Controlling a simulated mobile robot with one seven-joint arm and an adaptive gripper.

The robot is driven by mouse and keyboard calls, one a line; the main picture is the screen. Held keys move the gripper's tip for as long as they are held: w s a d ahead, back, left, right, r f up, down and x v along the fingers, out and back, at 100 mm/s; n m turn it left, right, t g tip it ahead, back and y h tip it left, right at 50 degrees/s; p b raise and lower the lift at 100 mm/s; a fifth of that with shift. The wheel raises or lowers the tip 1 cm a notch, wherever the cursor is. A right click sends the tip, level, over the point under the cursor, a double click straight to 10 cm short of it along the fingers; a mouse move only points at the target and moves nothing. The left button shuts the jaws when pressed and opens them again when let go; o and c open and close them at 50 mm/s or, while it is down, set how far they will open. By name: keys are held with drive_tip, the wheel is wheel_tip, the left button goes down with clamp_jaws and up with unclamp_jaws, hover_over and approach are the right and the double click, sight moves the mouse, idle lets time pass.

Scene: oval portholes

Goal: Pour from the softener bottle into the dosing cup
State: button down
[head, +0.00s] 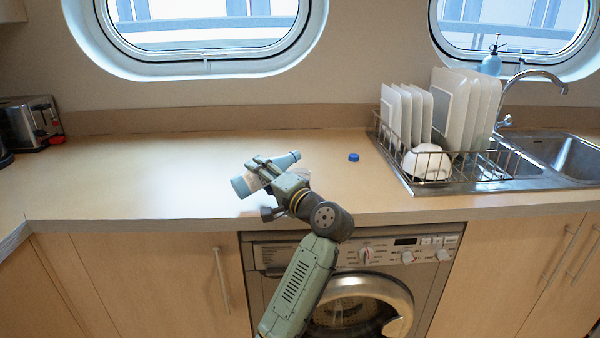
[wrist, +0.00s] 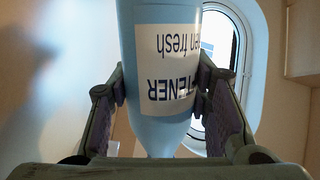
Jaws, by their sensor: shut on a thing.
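The softener bottle (head: 285,160) is light blue and lies tilted in my gripper (head: 262,172) above the counter. Its right end is higher in the head view than its left end. In the wrist view the bottle (wrist: 165,120) stands between both fingers, with its white label upside down and its narrowing end toward the bottom. My gripper (wrist: 163,100) is shut on it. I cannot make out the dosing cup for certain; a faint clear shape shows just behind my wrist. No flowing liquid can be made out.
A small blue cap (head: 353,157) lies on the counter (head: 150,180) right of the bottle. A dish rack (head: 440,165) with plates and a white bowl (head: 427,163) stands at the right by the sink (head: 565,150). A toaster (head: 32,122) stands far left. The left counter is clear.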

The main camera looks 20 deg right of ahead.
drive_tip(key=shift+r+m+p, duration=0.45)
drive_tip(key=shift+m+p, duration=0.15)
drive_tip(key=shift+m, duration=0.1)
idle(2.6)
